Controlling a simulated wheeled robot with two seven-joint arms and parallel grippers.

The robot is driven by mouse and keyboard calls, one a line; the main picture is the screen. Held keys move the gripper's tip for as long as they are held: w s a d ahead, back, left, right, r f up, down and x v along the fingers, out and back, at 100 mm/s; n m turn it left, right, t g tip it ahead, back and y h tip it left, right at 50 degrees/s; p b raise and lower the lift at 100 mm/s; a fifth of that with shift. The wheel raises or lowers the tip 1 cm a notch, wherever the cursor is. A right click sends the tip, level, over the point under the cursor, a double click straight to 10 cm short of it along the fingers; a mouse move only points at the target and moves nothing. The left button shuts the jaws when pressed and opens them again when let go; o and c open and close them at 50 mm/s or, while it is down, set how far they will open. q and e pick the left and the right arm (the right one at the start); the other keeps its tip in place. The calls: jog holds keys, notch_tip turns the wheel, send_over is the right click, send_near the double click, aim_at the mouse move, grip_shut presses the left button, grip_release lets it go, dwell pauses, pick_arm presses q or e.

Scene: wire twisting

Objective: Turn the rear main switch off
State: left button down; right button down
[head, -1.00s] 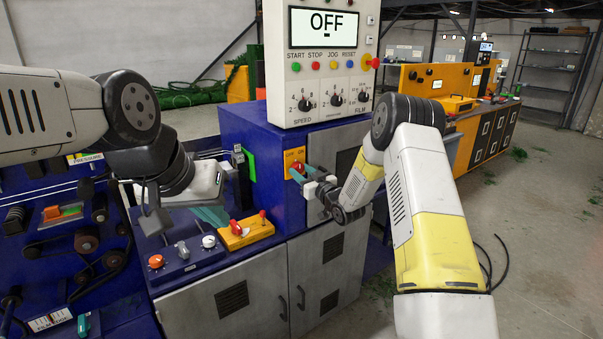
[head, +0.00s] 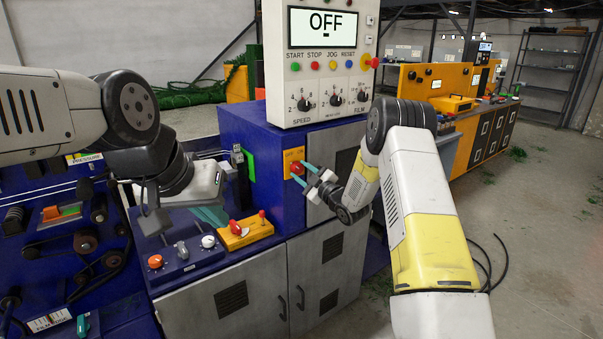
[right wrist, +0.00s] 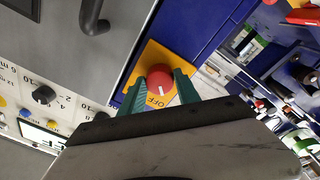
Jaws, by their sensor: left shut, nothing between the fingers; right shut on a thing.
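The rear main switch is a red round knob (head: 297,168) on a yellow plate (head: 288,158) on the blue side of the machine. In the right wrist view the knob (right wrist: 160,78) sits between the two teal fingers of my right gripper (right wrist: 157,85), which is shut on it. The word OFF shows on the plate (right wrist: 153,54), and a white mark on the knob points toward that word. In the head view my right gripper (head: 306,175) reaches the knob from the right. My left gripper (head: 210,216) is shut and empty above the lower control panel.
The control box (head: 325,80) above has a display reading OFF. A yellow block with red levers (head: 246,232) and a panel with small knobs (head: 183,255) lie left of the switch. Grey cabinet doors (head: 330,265) are below. Open floor lies to the right.

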jog(key=shift+f, duration=0.1)
dwell(0.4)
jog(key=c, duration=0.9)
grip_release()
jog(key=shift+d, duration=0.1)
jog(key=v, duration=0.7)
jog(key=shift+s+d, duration=0.2)
jog(key=shift+s, duration=0.1)
